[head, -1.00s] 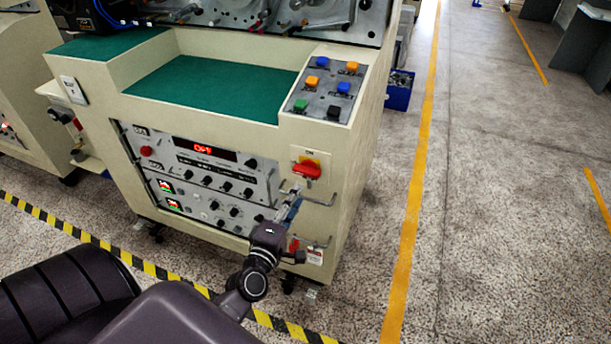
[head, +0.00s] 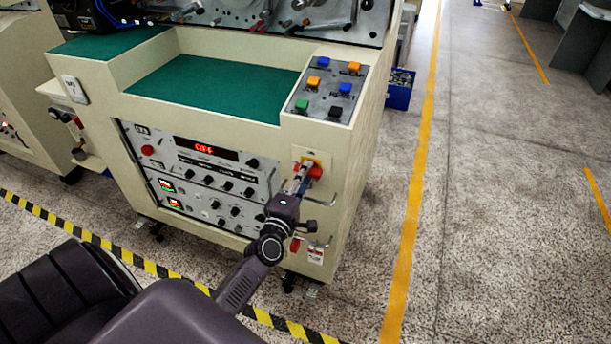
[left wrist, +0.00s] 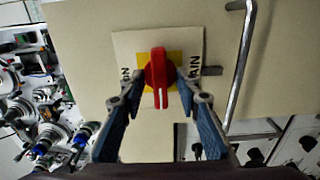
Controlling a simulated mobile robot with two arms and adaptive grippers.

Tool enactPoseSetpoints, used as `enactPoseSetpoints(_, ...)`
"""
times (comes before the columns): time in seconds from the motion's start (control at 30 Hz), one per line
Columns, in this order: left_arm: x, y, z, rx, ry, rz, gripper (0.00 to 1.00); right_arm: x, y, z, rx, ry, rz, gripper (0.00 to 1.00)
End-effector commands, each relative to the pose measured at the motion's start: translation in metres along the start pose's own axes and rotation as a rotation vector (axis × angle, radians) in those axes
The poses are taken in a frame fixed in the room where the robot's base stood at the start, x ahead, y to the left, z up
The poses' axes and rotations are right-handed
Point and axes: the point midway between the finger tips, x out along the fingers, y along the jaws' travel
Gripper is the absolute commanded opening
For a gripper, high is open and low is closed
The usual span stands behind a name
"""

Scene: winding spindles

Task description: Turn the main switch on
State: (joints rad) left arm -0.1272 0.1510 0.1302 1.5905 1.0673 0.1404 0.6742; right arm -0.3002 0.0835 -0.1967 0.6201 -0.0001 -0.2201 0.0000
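The main switch is a red rotary handle (left wrist: 160,76) on a yellow plate with a pale label, on the cream machine front. In the left wrist view the handle points up and down the picture. In the head view the red switch (head: 315,171) is partly covered by my left gripper (head: 303,172). In the left wrist view my left gripper (left wrist: 163,80) is open, one fingertip on each side of the red handle, very close to it. I cannot tell whether the fingertips touch it. My right gripper is not in view.
A metal bar handle (left wrist: 240,65) stands out beside the switch. The control panel (head: 205,180) with knobs and a lit red display is left of the switch. A push-button panel (head: 328,92) is above. Floor to the right is clear.

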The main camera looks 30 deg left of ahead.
Motion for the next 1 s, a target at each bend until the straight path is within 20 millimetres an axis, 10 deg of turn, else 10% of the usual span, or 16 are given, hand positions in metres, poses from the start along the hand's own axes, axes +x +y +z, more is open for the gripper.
enactPoseSetpoints(0.3,0.0,0.0,0.0,0.0,0.0,0.0,0.01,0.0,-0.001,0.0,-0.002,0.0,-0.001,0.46)
enactPoseSetpoints(1.0,0.0,0.001,0.0,0.219,-0.001,-0.002,0.0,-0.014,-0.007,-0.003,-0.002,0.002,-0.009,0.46)
